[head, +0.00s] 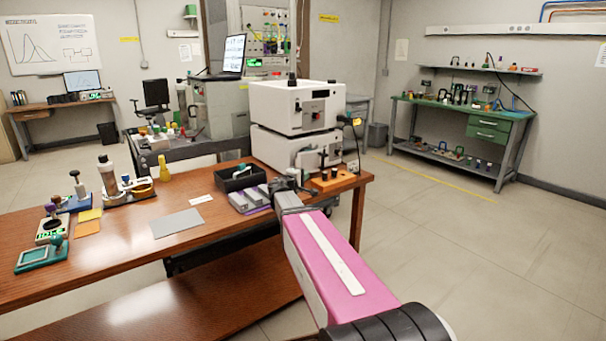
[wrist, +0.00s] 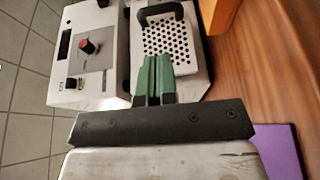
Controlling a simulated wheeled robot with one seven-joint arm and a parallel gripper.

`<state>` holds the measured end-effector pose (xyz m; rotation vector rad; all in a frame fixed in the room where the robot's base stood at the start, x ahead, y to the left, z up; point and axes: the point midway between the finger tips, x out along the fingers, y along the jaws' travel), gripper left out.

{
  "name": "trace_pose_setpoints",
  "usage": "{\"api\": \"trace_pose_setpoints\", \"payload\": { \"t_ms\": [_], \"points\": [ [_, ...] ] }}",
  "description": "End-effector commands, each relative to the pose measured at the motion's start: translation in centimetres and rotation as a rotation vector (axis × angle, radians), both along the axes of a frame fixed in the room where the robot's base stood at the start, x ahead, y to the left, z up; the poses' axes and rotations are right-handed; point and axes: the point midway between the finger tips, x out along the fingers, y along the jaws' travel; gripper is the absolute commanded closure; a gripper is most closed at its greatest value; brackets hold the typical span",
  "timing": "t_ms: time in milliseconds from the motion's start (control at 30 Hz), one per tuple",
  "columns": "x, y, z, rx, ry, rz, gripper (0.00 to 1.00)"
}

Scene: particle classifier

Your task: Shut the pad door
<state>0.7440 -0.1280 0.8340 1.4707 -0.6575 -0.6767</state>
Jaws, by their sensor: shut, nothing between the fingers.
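The white classifier has an upper unit (head: 296,105) stacked on a lower unit (head: 275,147) at the table's right end. In the wrist view, a white perforated panel (wrist: 181,45) with a black handle (wrist: 160,14) lies beside a white housing (wrist: 93,62) with a red-topped knob. The panel looks like the pad door, but I cannot tell how far it stands open. My gripper (wrist: 156,58) has green fingers, shut and empty, in front of the panel's lower part. I cannot tell whether they touch it. In the head view, my gripper (head: 290,182) is small and partly hidden by my pink arm.
A grey sheet (head: 177,222) lies left. A purple item (wrist: 279,150) lies beside my gripper. Open floor (head: 465,250) is to the right.

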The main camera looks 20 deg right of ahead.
Motion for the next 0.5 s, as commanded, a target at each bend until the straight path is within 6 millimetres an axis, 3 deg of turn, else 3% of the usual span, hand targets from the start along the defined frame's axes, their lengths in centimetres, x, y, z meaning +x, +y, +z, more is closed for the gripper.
{"api": "trace_pose_setpoints", "payload": {
  "t_ms": [500],
  "points": [
    [6.5,-7.1,-0.1,0.0,0.0,0.001,1.0]
  ]
}}
